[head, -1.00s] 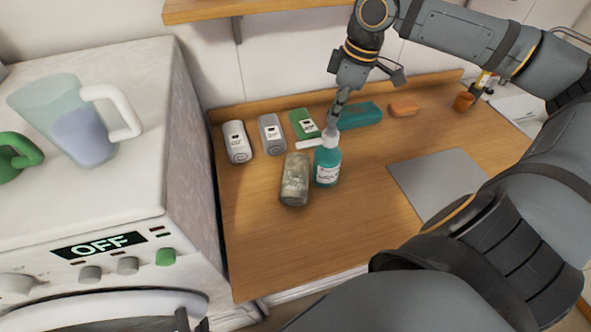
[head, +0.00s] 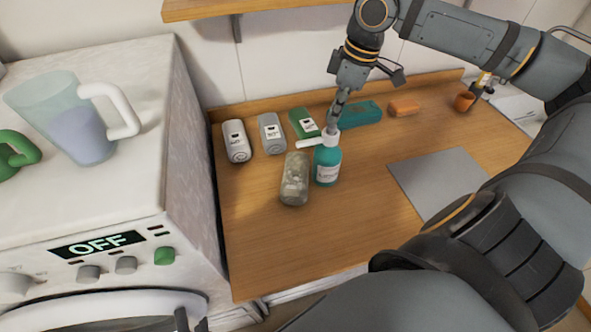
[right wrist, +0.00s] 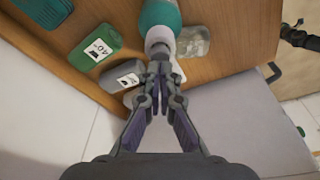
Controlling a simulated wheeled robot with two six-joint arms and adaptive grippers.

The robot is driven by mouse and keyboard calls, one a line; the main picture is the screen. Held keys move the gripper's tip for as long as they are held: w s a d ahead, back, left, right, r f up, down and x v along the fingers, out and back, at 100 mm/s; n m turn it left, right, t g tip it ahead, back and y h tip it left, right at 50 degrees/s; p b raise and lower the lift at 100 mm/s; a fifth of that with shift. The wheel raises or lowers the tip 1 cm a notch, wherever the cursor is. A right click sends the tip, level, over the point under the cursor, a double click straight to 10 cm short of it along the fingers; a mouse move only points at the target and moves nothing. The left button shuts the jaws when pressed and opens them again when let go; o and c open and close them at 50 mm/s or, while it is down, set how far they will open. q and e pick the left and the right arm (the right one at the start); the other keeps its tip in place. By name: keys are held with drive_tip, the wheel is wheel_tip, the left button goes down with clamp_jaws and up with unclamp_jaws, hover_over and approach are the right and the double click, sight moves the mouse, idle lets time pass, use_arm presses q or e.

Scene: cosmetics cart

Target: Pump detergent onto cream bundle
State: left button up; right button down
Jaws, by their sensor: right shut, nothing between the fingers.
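A teal pump bottle (head: 327,167) with a white pump head stands upright on the wooden counter. Its white nozzle (head: 308,143) points left. A cream-grey mottled bundle (head: 295,180) lies just left of the bottle, in front of the nozzle, and shows beside the pump in the right wrist view (right wrist: 194,42). My right gripper (head: 333,124) points down, shut and empty, with its tips at the top of the pump head. In the right wrist view its closed fingertips (right wrist: 159,62) overlap the white pump; exact contact is hard to tell.
A teal block (head: 360,114) and orange block (head: 404,107) lie at the back. A grey mat (head: 437,180) is right. A washing machine (head: 100,215) bearing a jug stands left. Front counter is clear.

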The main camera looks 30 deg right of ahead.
drive_tip(key=shift+f+b, duration=1.05)
drive_tip(key=shift+f, duration=0.25)
drive_tip(key=shift+r, duration=0.1)
drive_tip(key=shift+r+p, duration=1.45)
drive_tip(key=shift+p, duration=0.15)
drive_tip(key=shift+f, duration=0.2)
drive_tip(key=shift+f+b, duration=1.25)
drive_tip(key=shift+b, duration=0.1)
wheel_tip(320, 180, up, 3)
drive_tip(key=p, duration=0.3)
